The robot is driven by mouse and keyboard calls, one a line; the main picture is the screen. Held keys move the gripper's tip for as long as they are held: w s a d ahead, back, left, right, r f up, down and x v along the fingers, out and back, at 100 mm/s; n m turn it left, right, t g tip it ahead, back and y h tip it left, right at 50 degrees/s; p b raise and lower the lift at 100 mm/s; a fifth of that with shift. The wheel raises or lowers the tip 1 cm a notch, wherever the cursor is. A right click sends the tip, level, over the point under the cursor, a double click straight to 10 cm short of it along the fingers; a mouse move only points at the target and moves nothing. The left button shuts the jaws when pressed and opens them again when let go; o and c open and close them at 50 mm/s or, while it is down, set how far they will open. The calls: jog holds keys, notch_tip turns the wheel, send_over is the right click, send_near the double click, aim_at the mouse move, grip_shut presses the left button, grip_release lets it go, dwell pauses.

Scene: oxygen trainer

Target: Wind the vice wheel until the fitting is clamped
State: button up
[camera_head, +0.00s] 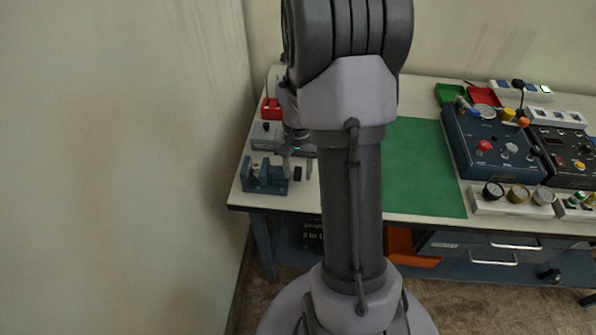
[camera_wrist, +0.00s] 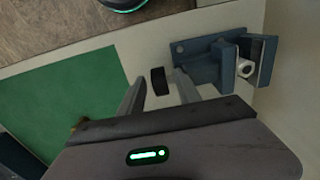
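The blue vice (camera_head: 262,178) stands at the left front corner of the table, and it also shows in the wrist view (camera_wrist: 206,52). A pale round fitting (camera_wrist: 245,68) sits between its two jaws; I cannot tell whether both jaws touch it. The small black vice wheel (camera_head: 297,173) is on the vice's right side. In the wrist view the wheel (camera_wrist: 160,82) appears between the two fingers of my gripper (camera_wrist: 160,76), with space on both sides. My gripper is open. In the head view my gripper (camera_head: 290,148) is above and behind the wheel, partly hidden by my arm.
A red item (camera_head: 270,108) and a grey device (camera_head: 264,135) stand behind the vice. A green mat (camera_head: 425,170) lies mid-table and is bare. Blue and dark control boxes (camera_head: 492,150) and gauges (camera_head: 518,195) stand on the right. A wall borders the left side.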

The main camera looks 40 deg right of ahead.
grip_shut()
jog(key=shift+r+p, duration=0.2)
jog(key=shift+p, duration=0.35)
jog(key=y+p, duration=0.1)
jog(key=p, duration=0.1)
jog(key=shift+r+g+p, duration=0.2)
jog(key=shift+g+p, duration=0.1)
jog(key=shift+g, duration=0.1)
jog(key=g+y+p, duration=0.1)
jog(key=p, duration=0.2)
jog(key=shift+w+d+p, duration=0.15)
jog(key=shift+p, duration=0.15)
jog(key=g+y+p, duration=0.1)
jog(key=p, duration=0.1)
jog(key=g+y+p, duration=0.1)
jog(key=p, duration=0.1)
jog(key=shift+w+d+f+y, duration=0.15)
jog(key=shift+f+y, duration=0.15)
jog(key=shift+f, duration=0.05)
jog(key=shift+d+f+g+y, duration=0.1)
jog(key=shift+f+g+y, duration=0.2)
jog(key=shift+g+y, duration=0.35)
jog(key=shift+w+g+y, duration=0.1)
jog(key=shift+g+y, duration=0.35)
